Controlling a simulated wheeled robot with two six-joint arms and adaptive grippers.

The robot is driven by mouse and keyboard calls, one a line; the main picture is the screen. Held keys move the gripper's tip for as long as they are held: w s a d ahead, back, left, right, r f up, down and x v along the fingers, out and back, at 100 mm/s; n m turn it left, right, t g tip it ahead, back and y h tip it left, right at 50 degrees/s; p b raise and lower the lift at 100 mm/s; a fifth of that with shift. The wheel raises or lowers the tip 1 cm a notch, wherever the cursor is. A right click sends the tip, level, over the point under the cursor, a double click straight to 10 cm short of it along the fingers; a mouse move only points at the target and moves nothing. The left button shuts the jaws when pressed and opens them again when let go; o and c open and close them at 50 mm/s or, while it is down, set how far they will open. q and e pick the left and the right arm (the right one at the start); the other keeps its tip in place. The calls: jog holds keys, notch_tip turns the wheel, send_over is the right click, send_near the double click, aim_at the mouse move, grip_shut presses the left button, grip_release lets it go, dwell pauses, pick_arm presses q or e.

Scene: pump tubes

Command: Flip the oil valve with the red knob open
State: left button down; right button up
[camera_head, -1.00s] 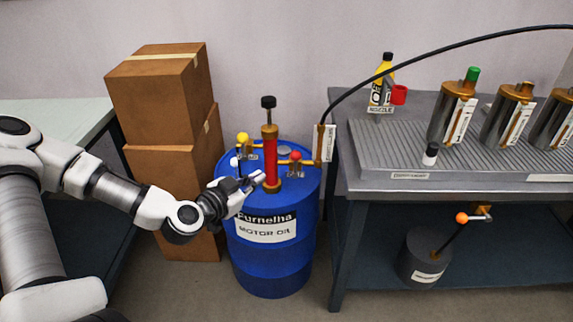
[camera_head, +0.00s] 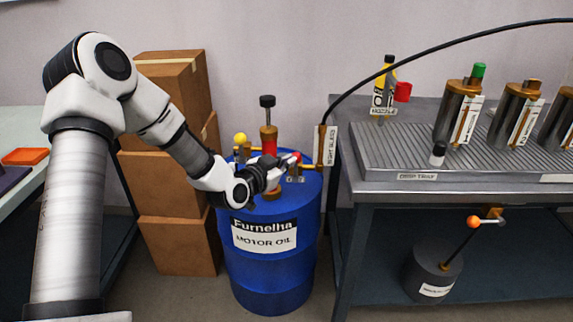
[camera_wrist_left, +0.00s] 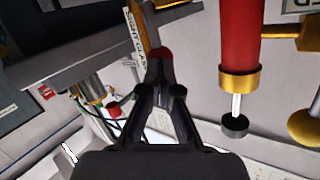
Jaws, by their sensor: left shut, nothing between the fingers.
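The blue Furnelha motor oil drum (camera_head: 270,276) carries a red pump cylinder (camera_head: 271,148) with a black top handle. The red knob (camera_head: 297,156) of the valve is on the brass pipe right of the pump, mostly hidden by my fingertips. My left gripper (camera_head: 286,161) reaches across the front of the pump, fingers shut and empty. In the left wrist view, the shut fingertips (camera_wrist_left: 160,62) overlap the red knob (camera_wrist_left: 163,52); I cannot tell if they touch it. The valve's lever position is hidden. My right gripper is out of view.
A yellow knob (camera_head: 240,138) stands left of the pump. The sight glass (camera_head: 328,145) and black hose are just right of the red knob. Cardboard boxes (camera_head: 176,232) stack at left. The metal bench with the drip tray (camera_head: 400,158) is at right.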

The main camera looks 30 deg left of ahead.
pick_arm(q)
jog(key=shift+w+d+r+m+p, duration=0.1)
jog(key=shift+d+m+p, duration=0.15)
jog(key=shift+p, duration=0.35)
jog(key=w+d+f+m+g+y+p, duration=0.4)
jog(key=d+m+g+y+p, duration=0.2)
jog(key=p, duration=1.1)
jog(key=shift+w+d+m, duration=0.35)
jog(key=shift+d+m, duration=0.4)
